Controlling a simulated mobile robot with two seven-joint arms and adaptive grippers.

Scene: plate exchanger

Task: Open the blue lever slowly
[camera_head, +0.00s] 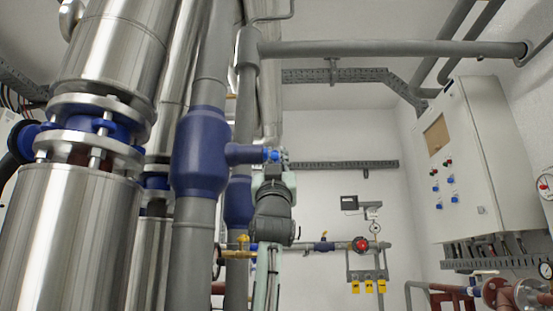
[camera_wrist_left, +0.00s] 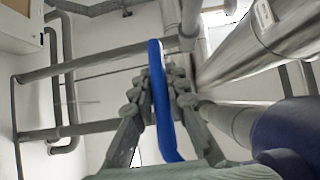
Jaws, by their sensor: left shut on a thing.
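The blue lever (camera_wrist_left: 154,60) runs upright through the middle of the left wrist view, between the two fingers of my left gripper (camera_wrist_left: 160,85). The gripper is shut on it. In the head view, my left gripper (camera_head: 273,168) is raised at the end of the blue valve's side stem (camera_head: 243,153). Only a small blue part of the lever (camera_head: 270,155) shows there; the gripper hides much of it. The blue valve body (camera_head: 201,150) sits on a vertical grey pipe. My right gripper is not in view.
Large shiny metal pipes (camera_head: 65,240) stand close on the left. A grey pipe (camera_head: 390,48) crosses overhead. A white control cabinet (camera_head: 460,160) hangs on the right wall. A thin pipe with a red valve (camera_head: 361,244) runs behind the arm. Space right of the gripper looks free.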

